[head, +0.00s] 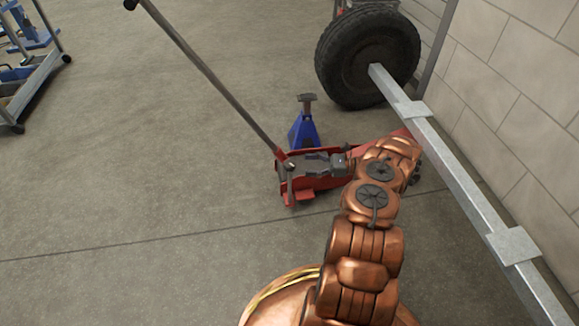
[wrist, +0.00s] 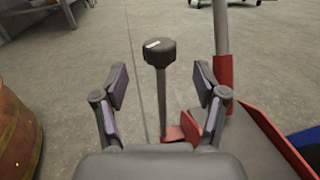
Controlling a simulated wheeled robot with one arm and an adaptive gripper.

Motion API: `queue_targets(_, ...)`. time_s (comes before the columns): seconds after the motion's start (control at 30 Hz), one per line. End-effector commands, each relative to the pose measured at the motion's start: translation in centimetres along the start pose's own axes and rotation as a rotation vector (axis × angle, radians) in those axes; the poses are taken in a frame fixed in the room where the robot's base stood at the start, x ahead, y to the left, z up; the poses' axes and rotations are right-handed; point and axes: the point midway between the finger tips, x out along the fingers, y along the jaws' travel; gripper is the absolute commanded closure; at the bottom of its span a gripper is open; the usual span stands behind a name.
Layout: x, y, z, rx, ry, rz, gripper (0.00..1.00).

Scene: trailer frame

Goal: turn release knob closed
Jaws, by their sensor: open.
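The release knob (wrist: 160,52) is a dark faceted cap on an upright grey stem in the wrist view. Its stem rises from a small red bracket (wrist: 178,133) beside the red floor jack (wrist: 272,145). My gripper (wrist: 160,82) is open, with one finger on each side of the stem and a gap on both sides. In the head view my gripper (head: 309,166) is over the red floor jack (head: 290,193). I cannot make out the knob there. The jack's long grey handle (head: 205,72) leans up to the left and shows at right in the wrist view (wrist: 221,35).
A blue jack stand (head: 304,131) stands just behind the jack. The grey trailer beam (head: 455,170) runs along the right, near a block wall (head: 520,80) and a tyre (head: 337,62). A wheeled cart (head: 35,75) is far left. The floor left of the jack is clear.

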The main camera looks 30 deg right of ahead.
Motion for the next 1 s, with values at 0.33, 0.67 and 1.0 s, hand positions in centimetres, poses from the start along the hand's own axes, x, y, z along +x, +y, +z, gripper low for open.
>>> queue_targets(0.33, 3.5, 0.0, -0.1, -0.001, 0.0, 0.002, 0.29)
queue_targets(0.67, 7.2, 0.0, 0.0, -0.002, 0.002, 0.0, 0.29)
queue_targets(1.0, 7.5, 0.0, 0.1, -0.001, 0.001, 0.001, 0.34)
